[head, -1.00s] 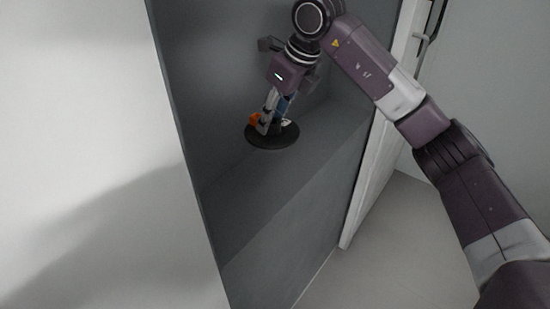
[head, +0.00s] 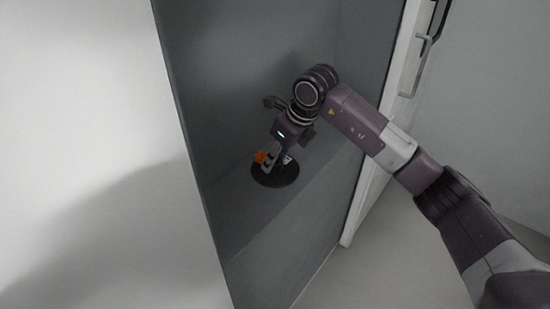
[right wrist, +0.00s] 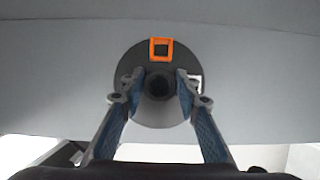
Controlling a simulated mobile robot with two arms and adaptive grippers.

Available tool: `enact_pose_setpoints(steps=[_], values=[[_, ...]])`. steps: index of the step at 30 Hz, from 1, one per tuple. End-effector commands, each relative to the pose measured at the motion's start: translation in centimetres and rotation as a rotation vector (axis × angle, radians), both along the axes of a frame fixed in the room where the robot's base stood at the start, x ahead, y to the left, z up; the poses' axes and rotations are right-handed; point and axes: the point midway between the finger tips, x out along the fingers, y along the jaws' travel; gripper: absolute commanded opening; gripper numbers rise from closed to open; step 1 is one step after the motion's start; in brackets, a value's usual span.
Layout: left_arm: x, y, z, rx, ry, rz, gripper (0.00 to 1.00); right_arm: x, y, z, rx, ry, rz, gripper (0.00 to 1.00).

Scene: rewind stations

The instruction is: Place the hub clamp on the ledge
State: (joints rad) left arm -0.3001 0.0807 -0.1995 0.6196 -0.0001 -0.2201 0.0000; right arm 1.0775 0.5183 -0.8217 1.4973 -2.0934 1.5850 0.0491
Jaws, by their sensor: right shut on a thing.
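The hub clamp (head: 290,178) is a round black disc with an orange square part and a small white patch on it. It shows face-on in the right wrist view (right wrist: 157,116), with a dark round middle between the fingers. My right gripper (head: 271,163) is shut on its middle part; the fingers also show in the right wrist view (right wrist: 158,82). The grey ledge (head: 318,168) lies in a recess under and around the disc. I cannot tell whether the disc touches the ledge. My left gripper is not in view.
A pale panel (head: 80,150) fills the left of the head view, beside the recess. A white door edge with a metal handle (head: 420,60) stands on the right. The ledge looks bare around the disc.

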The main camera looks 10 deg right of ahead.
Motion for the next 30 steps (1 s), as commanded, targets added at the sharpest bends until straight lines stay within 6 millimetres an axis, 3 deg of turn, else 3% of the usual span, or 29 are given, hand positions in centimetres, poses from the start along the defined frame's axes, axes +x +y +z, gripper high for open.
enact_pose_setpoints(steps=[4,5,9,20,30], values=[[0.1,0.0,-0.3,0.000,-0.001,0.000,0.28,0.0,0.0,-0.3,0.001,-0.001,0.000,0.00],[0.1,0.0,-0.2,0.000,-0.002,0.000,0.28,0.0,0.0,-0.2,-0.001,0.001,0.000,0.33],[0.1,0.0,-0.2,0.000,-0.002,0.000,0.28,0.0,0.0,-0.2,0.000,0.001,-0.001,0.47],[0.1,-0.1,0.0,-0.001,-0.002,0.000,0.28,0.0,-0.1,0.3,0.000,-0.001,0.000,0.47],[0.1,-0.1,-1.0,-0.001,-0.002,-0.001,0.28,-2.0,-1.7,6.3,0.000,-0.004,-0.001,0.47]])
